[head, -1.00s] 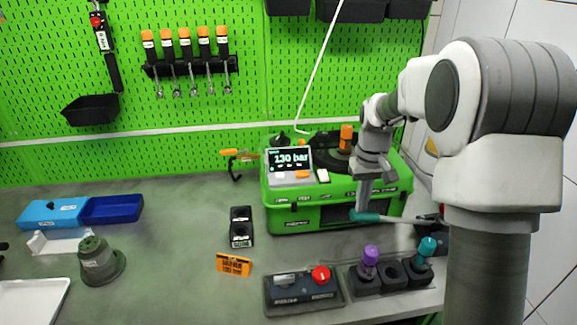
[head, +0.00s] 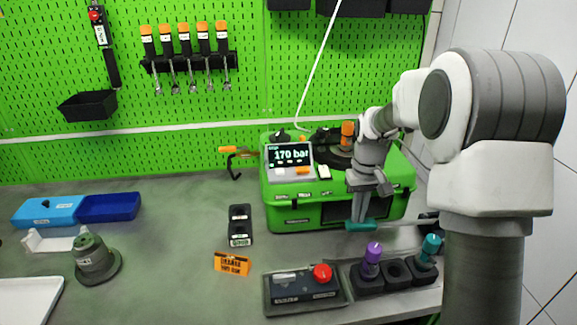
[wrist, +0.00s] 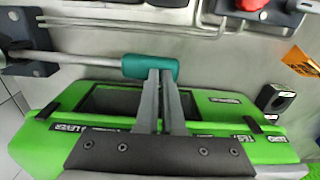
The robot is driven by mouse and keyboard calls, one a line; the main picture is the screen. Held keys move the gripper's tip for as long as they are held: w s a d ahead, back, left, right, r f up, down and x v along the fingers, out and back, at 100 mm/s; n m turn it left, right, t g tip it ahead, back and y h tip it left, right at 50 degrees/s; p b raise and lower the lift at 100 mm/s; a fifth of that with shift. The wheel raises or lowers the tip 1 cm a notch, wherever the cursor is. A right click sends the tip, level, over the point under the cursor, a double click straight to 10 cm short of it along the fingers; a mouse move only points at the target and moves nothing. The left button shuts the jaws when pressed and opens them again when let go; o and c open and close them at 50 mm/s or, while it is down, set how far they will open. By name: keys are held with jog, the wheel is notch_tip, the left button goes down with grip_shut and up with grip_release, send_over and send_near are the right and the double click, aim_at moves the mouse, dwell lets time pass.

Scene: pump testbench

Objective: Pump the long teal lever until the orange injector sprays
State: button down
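The green pump testbench (head: 290,212) stands against the pegboard, and its screen (head: 290,155) reads 170 bar. The orange injector (head: 347,132) stands upright on its top; I see no spray. The long lever's teal handle (head: 362,225) is low in front of the bench; in the wrist view the handle (wrist: 150,68) ends a grey rod (wrist: 85,59) running left to a dark pivot bracket. My gripper (head: 361,217) is over the handle. In the wrist view its fingers (wrist: 160,75) are close together, tips against the handle's bench-side edge, not around it.
A control box with a red button (head: 321,273) and a rack with a purple-topped (head: 372,252) and a teal-topped injector (head: 431,244) stand at the table's front. An orange sign (head: 231,263) and a black block (head: 240,226) stand left of the bench.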

jog(key=shift+f+b, duration=0.55)
jog(key=shift+f, duration=0.6)
jog(key=shift+d+r+p, duration=0.15)
jog(key=shift+r+p, duration=1.2)
jog(key=shift+r, duration=0.45)
jog(key=shift+d+r+p, duration=0.15)
jog(key=shift+r+p, duration=1.2)
jog(key=shift+r, duration=0.4)
notch_tip(320, 180, up, 6)
jog(key=p, duration=0.4)
